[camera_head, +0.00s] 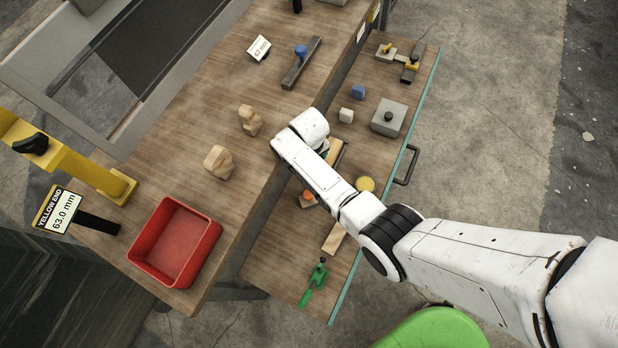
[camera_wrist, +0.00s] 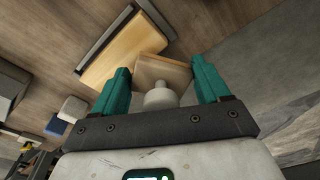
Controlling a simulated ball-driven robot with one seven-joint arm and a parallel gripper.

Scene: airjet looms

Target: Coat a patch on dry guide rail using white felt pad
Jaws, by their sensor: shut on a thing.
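In the wrist view, the two teal fingers of my gripper (camera_wrist: 162,88) stand either side of a light wooden block with a pale round knob (camera_wrist: 160,97), and are shut on it. No white felt shows on the block; its underside is hidden. Just beyond it lies a pale wooden board with a dark grey edge strip (camera_wrist: 125,50); I cannot tell whether they touch. In the head view my arm hides the gripper and held block, and part of this board (camera_head: 336,151) shows beside it. A dark rail with a blue knob (camera_head: 301,65) lies on the bench; I cannot tell which piece is the dry guide rail.
The lower shelf carries a grey block with a black knob (camera_head: 389,118), a white cube (camera_head: 346,115), a blue cube (camera_head: 358,92), a yellow round piece (camera_head: 365,184) and a green tool (camera_head: 316,279). The bench holds wooden pieces (camera_head: 219,161) and a red tray (camera_head: 208,247).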

